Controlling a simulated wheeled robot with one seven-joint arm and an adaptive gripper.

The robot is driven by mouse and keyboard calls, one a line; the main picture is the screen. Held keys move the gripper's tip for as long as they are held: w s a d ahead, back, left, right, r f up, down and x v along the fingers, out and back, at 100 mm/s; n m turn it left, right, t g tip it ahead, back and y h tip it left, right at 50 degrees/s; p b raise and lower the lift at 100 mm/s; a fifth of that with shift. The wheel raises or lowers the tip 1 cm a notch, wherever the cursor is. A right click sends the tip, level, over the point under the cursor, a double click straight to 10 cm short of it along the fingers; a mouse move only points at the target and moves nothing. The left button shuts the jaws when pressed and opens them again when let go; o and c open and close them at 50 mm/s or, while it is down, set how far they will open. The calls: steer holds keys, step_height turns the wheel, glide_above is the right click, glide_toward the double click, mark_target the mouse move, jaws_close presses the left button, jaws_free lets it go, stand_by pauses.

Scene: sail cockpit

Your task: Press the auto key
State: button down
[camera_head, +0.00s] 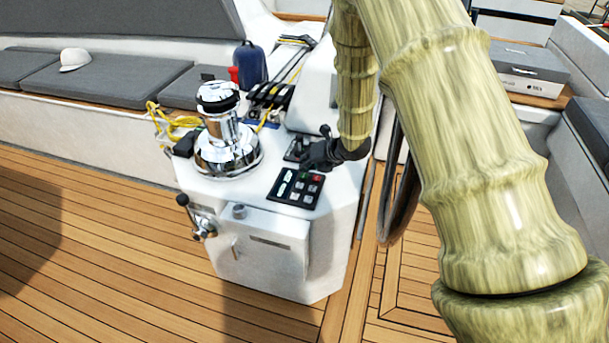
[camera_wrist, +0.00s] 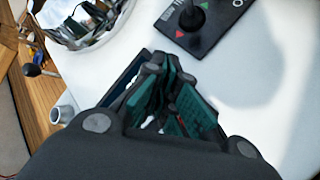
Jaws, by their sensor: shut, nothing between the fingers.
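The black keypad panel (camera_head: 294,189) lies on top of the white console, with a pale display on its left, several dark keys, and a greenish and a red key at its far edge. The key labels are too small to read, so I cannot tell which one is auto. My gripper (camera_head: 304,158) is shut and empty, just beyond the panel's far edge in the head view. In the wrist view my gripper (camera_wrist: 155,62) covers most of the panel; only a dark edge (camera_wrist: 122,82) shows left of the fingers. I cannot tell whether the fingertips touch anything.
A joystick panel (camera_wrist: 196,22) sits beyond the fingers in the wrist view. A chrome winch (camera_head: 226,140) stands left of the keypad on the console (camera_head: 330,215). A throttle lever (camera_head: 200,222) juts from the console's side. A dark steering wheel rim (camera_head: 402,205) is at right.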

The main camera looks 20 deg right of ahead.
mark_target(306, 173)
steer(key=shift+r, duration=0.1)
steer(key=shift+r+p, duration=1.5)
steer(key=shift+r, duration=1)
steer(key=shift+f, duration=0.1)
